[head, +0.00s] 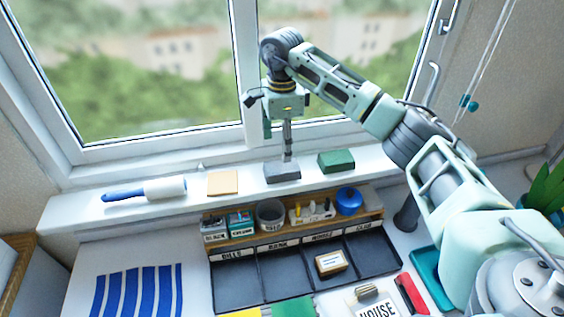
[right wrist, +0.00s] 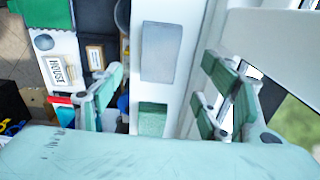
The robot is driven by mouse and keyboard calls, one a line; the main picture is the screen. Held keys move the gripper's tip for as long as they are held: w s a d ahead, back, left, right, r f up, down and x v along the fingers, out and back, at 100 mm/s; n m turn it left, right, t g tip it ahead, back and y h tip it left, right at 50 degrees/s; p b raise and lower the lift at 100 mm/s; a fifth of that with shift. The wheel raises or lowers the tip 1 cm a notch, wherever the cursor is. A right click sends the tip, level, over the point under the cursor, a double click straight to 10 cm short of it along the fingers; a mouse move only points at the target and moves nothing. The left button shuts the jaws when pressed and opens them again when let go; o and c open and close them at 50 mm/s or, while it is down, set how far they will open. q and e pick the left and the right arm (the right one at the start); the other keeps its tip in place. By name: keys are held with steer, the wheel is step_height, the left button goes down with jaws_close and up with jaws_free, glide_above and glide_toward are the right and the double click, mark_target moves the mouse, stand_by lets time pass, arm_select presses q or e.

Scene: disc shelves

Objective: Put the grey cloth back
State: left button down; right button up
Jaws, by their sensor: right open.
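The grey cloth (head: 283,172) looks like a folded flat block and lies on the white windowsill, between a tan block and a green block. In the right wrist view the grey cloth (right wrist: 160,52) shows between my two fingers, with nothing gripped. My right gripper (head: 278,135) points down just above the cloth. Its fingers (right wrist: 163,75) are wide apart and empty. I cannot tell how small the gap to the cloth is. My left gripper is not in view.
A blue-handled roller (head: 145,190), tan block (head: 222,183) and green block (head: 336,160) lie on the sill. The window frame (head: 246,60) rises close behind. Below stands a dark labelled tray (head: 285,277) under a wooden shelf with a cup (head: 270,213) and blue ball (head: 349,200).

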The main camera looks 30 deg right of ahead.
step_height(320, 180, up, 4)
steer(key=shift+f+b, duration=0.2)
steer(key=shift+b, duration=0.1)
steer(key=shift+s+f, duration=0.1)
stand_by(0.4)
